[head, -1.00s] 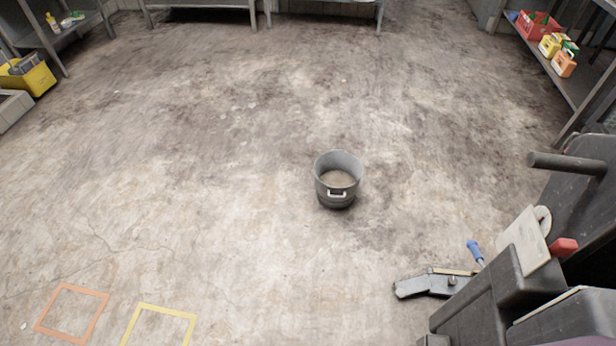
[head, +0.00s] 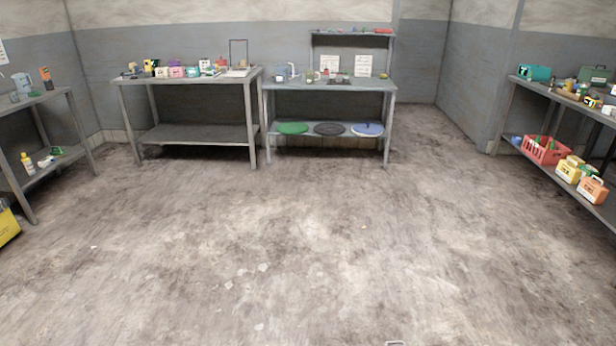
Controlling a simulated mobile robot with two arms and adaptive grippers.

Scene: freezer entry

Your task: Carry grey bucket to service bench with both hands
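The grey bucket is not clearly in view. Only a small pale edge (head: 395,343) shows at the bottom border, and I cannot tell whether it belongs to the bucket. Two grey benches stand against the back wall, and I cannot tell which is the service bench. The back centre bench (head: 377,87) has a raised shelf, papers and small items on top, with green, dark and blue round lids below. The back left bench (head: 128,82) carries several small boxes and a wire frame. Neither of my grippers is in view.
A shelf rack (head: 530,92) along the right holds a red crate (head: 545,151) and yellow and orange containers. Another rack (head: 62,93) stands at the left, with a yellow bin (head: 7,225) at the frame edge. The floor (head: 270,230) between is clear.

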